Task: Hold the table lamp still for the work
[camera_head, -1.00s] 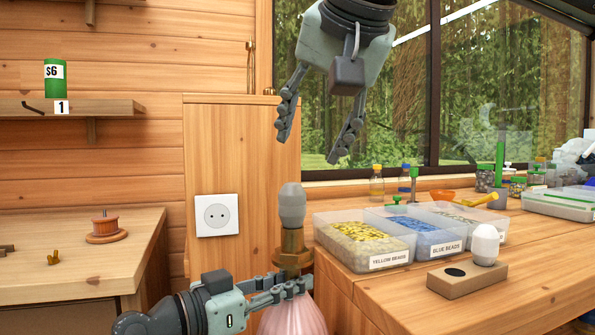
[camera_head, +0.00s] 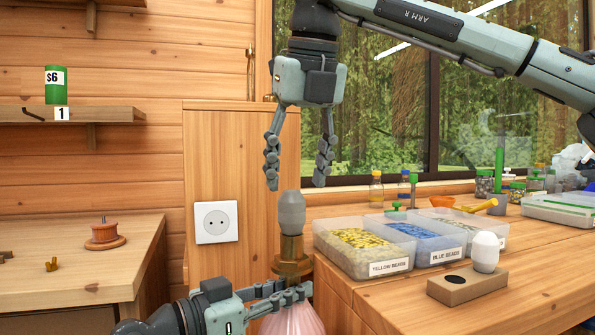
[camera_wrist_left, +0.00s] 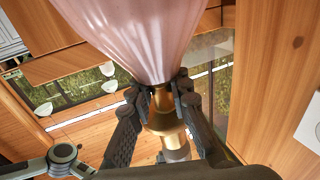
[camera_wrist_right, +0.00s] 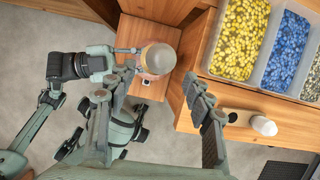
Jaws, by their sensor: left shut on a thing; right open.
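The table lamp has a pink body (camera_head: 293,322), a brass neck (camera_head: 291,256) and a grey bulb (camera_head: 291,212) at its top. My left gripper (camera_head: 300,290) is shut on the lamp just below the brass neck; in the left wrist view its fingers (camera_wrist_left: 160,88) close around the narrow end of the pink body. My right gripper (camera_head: 298,180) is open and empty, pointing down directly above the bulb. In the right wrist view the bulb (camera_wrist_right: 158,58) shows between and beyond the open fingers (camera_wrist_right: 165,95). The lamp's base is hidden.
A white bulb (camera_head: 486,252) stands in a wooden block (camera_head: 467,284) with a second, empty dark hole. Clear bins of yellow beads (camera_head: 362,250) and blue beads (camera_head: 417,240) stand behind it on the bench. A wall socket (camera_head: 216,222) is on the wooden panel left of the lamp.

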